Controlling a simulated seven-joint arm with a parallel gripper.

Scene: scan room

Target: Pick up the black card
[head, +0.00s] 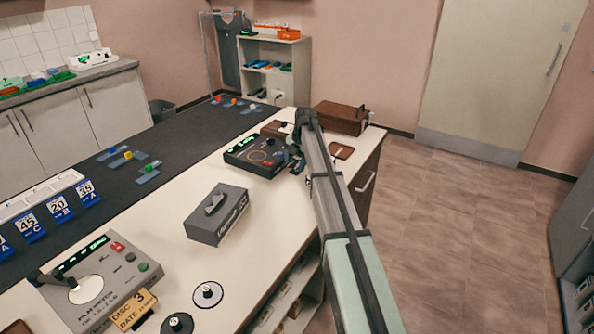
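I cannot make out a black card for certain; if it lies near the arm's end, it is too small or hidden there. My arm reaches away across the white counter (180,262) to its far end. My gripper (295,164) points down beside the right side of a black device (256,156) with a green display. The gripper is small and dark against the device, so its fingers and anything between them are unclear. A small flat brown item (341,151) lies to the right of the arm.
A brown box (341,118) stands behind the arm's end. A grey box (217,214) with a raised top stands mid-counter. A grey instrument (100,282) and round discs (208,294) are nearer. A dark mat (105,185) with small coloured items runs along the left.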

